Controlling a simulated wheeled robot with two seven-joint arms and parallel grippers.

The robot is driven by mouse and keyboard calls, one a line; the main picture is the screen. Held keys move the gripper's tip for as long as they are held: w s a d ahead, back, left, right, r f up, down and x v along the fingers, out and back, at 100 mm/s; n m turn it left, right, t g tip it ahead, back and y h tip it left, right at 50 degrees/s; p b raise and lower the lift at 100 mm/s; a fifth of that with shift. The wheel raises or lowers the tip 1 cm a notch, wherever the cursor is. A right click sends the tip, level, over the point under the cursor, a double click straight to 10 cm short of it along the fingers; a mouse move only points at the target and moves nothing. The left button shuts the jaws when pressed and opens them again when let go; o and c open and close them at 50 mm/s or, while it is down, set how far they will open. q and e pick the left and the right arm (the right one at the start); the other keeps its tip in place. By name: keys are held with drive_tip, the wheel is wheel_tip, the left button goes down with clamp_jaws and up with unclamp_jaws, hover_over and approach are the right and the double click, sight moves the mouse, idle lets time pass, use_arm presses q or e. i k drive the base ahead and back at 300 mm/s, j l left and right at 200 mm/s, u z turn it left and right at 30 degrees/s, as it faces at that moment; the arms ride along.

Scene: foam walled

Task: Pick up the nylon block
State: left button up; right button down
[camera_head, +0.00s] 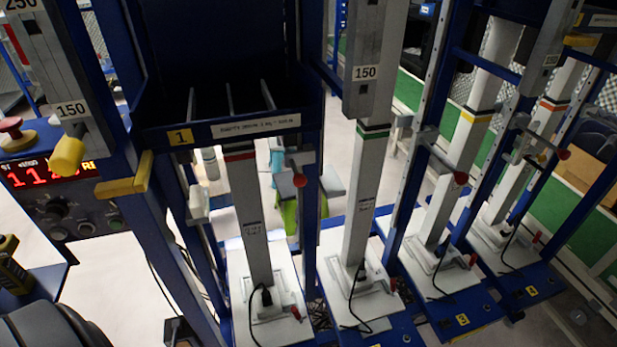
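I cannot pick out a nylon block with certainty. A small pale block (198,201) sits on the blue frame at left centre, but I cannot tell its material.
Blue metal frames (148,215) hold several tall white columns (362,200) on white base plates (345,285). Red-knobbed levers (299,180) and black cables (435,270) stick out among them. A control box with a red display (48,172) stands at left. Pale floor (115,290) shows at lower left.

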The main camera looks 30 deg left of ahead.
sight(197, 207)
drive_tip(key=u, duration=1.85)
